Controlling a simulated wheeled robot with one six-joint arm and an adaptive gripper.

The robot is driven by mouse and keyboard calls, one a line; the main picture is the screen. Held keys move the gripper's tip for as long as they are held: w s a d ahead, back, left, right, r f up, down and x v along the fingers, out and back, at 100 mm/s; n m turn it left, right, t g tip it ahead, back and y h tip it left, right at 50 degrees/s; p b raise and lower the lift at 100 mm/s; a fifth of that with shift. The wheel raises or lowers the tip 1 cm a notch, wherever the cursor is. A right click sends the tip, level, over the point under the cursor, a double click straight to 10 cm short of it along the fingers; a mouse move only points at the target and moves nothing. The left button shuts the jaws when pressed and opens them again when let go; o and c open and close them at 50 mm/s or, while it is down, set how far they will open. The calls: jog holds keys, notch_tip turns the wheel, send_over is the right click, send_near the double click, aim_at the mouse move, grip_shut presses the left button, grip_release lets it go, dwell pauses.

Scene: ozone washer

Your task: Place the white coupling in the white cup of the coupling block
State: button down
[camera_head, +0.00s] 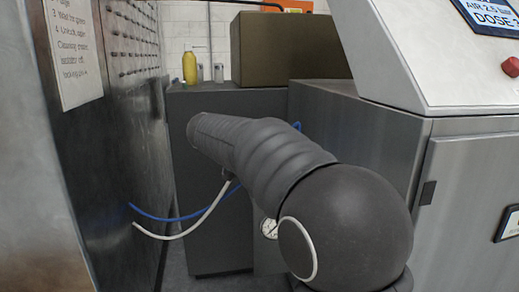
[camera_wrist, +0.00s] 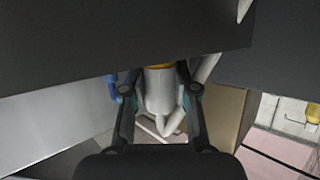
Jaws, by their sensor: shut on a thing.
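In the wrist view my gripper (camera_wrist: 158,88) is shut on the white coupling (camera_wrist: 160,95), a pale grey-white cylinder between the two black fingers. An orange-yellow band shows at the coupling's top end, by the edge of a dark surface. A white hose runs beside and below it. A blue piece (camera_wrist: 111,88) shows just left of the left finger. The white cup and the coupling block cannot be made out in either view. In the head view my arm hides the gripper and the coupling.
In the head view a white hose (camera_head: 205,214) and a blue hose (camera_head: 165,218) run from the left steel panel (camera_head: 125,120) behind my arm. A dark cabinet (camera_head: 215,240) stands behind; a steel machine (camera_head: 470,190) stands close at right.

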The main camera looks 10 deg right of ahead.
jog(key=shift+f, duration=0.3)
jog(key=c, duration=0.9)
grip_release()
jog(key=p+v, duration=0.1)
jog(key=v, duration=1.1)
jog(key=shift+r, duration=0.15)
jog(key=shift+d+r, duration=0.1)
